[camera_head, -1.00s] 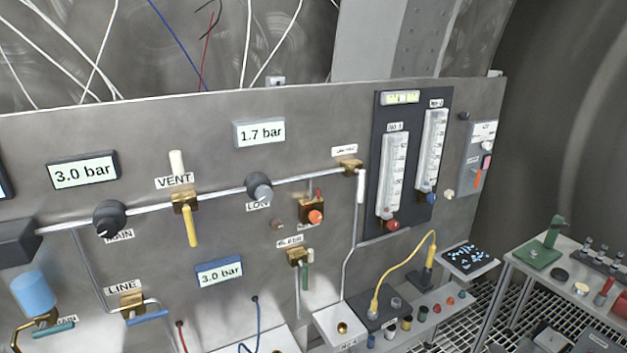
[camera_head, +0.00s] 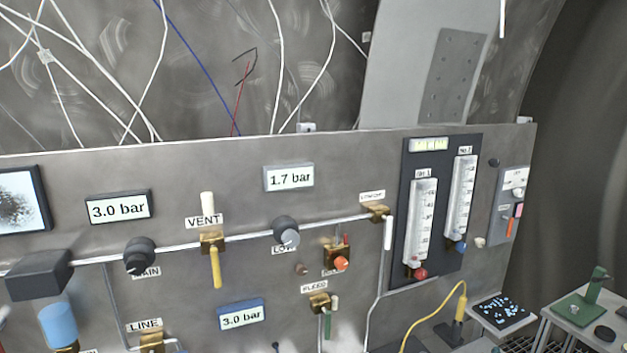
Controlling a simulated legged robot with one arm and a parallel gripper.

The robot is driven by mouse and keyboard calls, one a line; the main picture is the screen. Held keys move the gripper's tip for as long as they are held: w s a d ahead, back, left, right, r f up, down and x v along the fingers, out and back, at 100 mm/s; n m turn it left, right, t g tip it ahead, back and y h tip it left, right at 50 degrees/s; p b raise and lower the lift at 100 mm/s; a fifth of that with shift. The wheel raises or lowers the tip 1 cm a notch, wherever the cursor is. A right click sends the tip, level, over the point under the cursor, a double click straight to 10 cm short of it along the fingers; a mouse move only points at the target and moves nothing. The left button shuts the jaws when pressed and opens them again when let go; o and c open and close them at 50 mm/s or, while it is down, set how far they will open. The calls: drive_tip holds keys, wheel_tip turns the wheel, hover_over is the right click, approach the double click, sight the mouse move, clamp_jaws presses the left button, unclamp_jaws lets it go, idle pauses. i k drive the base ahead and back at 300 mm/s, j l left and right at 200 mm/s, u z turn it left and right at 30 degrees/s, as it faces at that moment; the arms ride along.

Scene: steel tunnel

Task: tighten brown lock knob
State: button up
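A small brown knob (camera_head: 301,269) sits on the grey panel (camera_head: 180,290), just left of a brass block with an orange knob (camera_head: 341,263). It is below the grey LOW knob (camera_head: 287,232) and above the BLEED label (camera_head: 314,287). It appears small and blurred, so its turn position cannot be told. My gripper is not in view, and nothing touches the brown knob.
A yellow-handled VENT valve (camera_head: 214,262) and black MAIN knob (camera_head: 139,257) are to the left. Two flow meters (camera_head: 423,228) stand to the right. A yellow cable (camera_head: 438,312) hangs at lower right. Loose wires cross above the panel.

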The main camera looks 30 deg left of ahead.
sight(300, 268)
drive_tip(key=u, duration=1.5)
